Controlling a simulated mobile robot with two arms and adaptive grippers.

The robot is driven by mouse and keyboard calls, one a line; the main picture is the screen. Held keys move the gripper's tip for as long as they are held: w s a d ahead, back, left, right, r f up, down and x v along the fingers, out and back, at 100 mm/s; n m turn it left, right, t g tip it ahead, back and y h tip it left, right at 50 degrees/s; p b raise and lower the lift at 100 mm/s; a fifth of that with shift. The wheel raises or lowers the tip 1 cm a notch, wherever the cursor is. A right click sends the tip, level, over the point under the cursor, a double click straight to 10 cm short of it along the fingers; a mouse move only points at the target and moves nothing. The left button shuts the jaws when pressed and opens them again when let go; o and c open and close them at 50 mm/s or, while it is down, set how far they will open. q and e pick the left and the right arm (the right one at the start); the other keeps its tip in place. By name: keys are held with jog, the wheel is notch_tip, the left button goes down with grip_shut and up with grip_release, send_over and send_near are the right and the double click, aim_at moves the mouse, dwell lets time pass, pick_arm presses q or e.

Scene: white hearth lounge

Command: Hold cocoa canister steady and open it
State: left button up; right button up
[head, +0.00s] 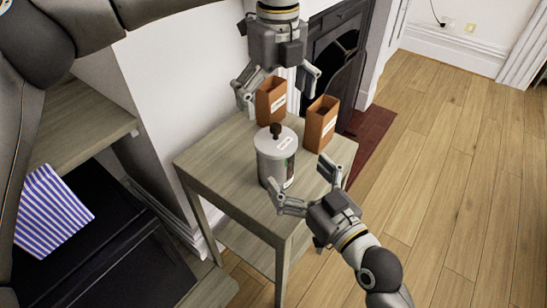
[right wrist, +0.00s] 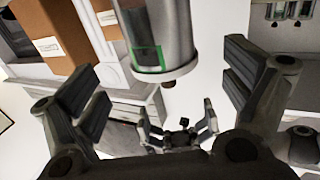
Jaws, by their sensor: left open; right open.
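The cocoa canister (head: 273,168) is a grey cylinder standing upright on a small wooden table. Its white lid (head: 264,140) with a dark knob (head: 276,130) sits on top. In the right wrist view the canister (right wrist: 172,30) appears inverted, with a green-edged label, between my right fingers but beyond them. My right gripper (head: 301,181) is open at the canister's near right side, apparently without gripping it. My left gripper (head: 275,92) is open and empty behind the canister, above and around the left brown box in the picture; whether it touches that box is unclear.
Two brown boxes, one left (head: 270,104) and one right (head: 320,125), stand behind the canister on the table (head: 215,162). A striped blue-and-white item (head: 52,210) is at the left by a shelf. A dark fireplace (head: 337,62) stands behind; wooden floor is clear at right.

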aim_at(276, 149)
pick_arm(q)
jog(key=shift+w+f, duration=0.1)
jog(key=shift+w, duration=0.05)
pick_arm(e)
jog(key=x, duration=0.9)
jog(key=shift+s, duration=0.1)
jog(key=shift+c, duration=0.4)
